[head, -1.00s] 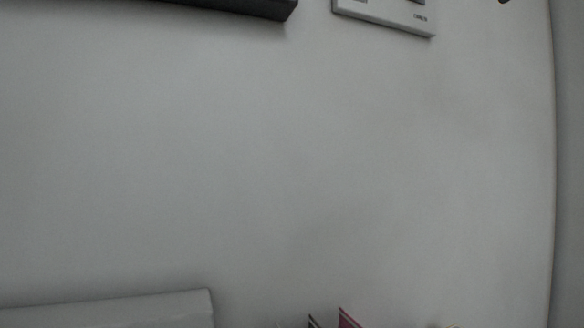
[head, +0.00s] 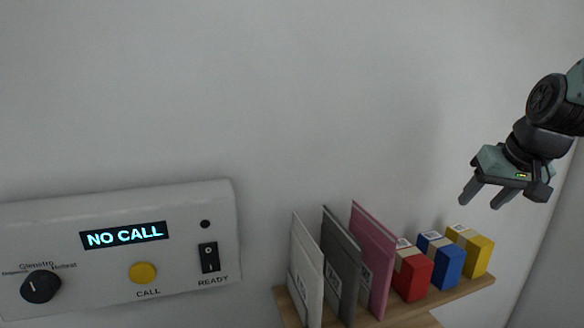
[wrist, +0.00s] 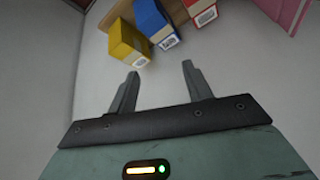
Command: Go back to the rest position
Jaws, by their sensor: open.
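My gripper (head: 487,196) is open and empty in the upper right of the head view, in the air above and in front of the right end of the shelf. Its two fingers (wrist: 158,78) show apart in the wrist view, with nothing between them. The yellow box (wrist: 128,45) lies just beyond the fingertips in that view, apart from them. In the head view the yellow box (head: 474,248) stands at the shelf's right end, beside a blue box (head: 442,261) and a red box (head: 412,274).
A wooden shelf (head: 466,294) also holds white (head: 304,270), grey (head: 341,268) and pink (head: 374,258) upright parcels. A wall panel (head: 110,210) at left shows "NO CALL", with a yellow button (head: 143,272), a dark knob (head: 41,287) and a rocker switch (head: 208,257). The wall above is bare.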

